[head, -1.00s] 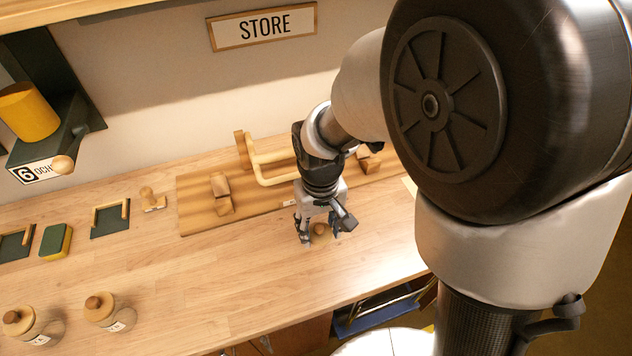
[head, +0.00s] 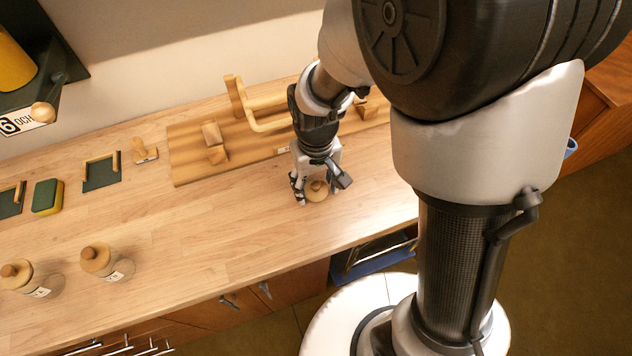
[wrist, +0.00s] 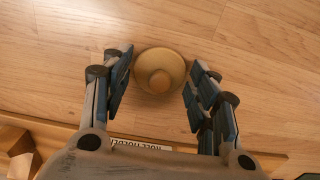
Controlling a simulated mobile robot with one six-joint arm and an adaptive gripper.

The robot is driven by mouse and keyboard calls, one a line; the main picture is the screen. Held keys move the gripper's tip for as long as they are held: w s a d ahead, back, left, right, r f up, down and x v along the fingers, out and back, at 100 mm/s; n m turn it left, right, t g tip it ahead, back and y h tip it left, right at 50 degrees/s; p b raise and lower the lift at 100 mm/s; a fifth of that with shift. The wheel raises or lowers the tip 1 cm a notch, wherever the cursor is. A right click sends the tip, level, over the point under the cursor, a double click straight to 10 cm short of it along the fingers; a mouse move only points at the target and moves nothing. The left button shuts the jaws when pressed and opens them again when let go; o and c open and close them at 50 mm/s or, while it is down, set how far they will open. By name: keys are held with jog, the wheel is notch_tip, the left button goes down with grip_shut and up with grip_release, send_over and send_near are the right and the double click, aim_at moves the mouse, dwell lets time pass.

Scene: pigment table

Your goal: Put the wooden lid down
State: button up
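The round wooden lid (head: 317,191) with its knob up is at the worktop, between the fingers of my gripper (head: 318,196). In the wrist view the lid (wrist: 160,72) is seen from above. The gripper fingers (wrist: 158,85) stand on either side of it, with a narrow gap showing at each side. The gripper is open around the lid and points down. The lid looks level and appears to rest on the wood; its underside is hidden.
A wooden roll holder (head: 190,165) lies behind the gripper. Two lidded jars (head: 108,263) (head: 30,280) stand at the left front. A green-yellow sponge (head: 47,197) and a dark tray (head: 101,173) lie at the left. The worktop (head: 220,230) between jars and gripper is clear.

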aim_at(316, 185)
jog(key=shift+o, duration=0.9)
notch_tip(316, 185, up, 12)
jog(key=r+p, duration=0.1)
jog(key=p, duration=0.4)
jog(key=s+d+r+m+t, duration=0.3)
jog(key=s+d+r+t, duration=0.1)
jog(key=s+d+r, duration=0.7)
jog(key=s+r, duration=0.1)
jog(key=s, duration=0.1)
jog(key=shift+s+r+t, duration=0.3)
jog(key=shift+c, duration=0.5)
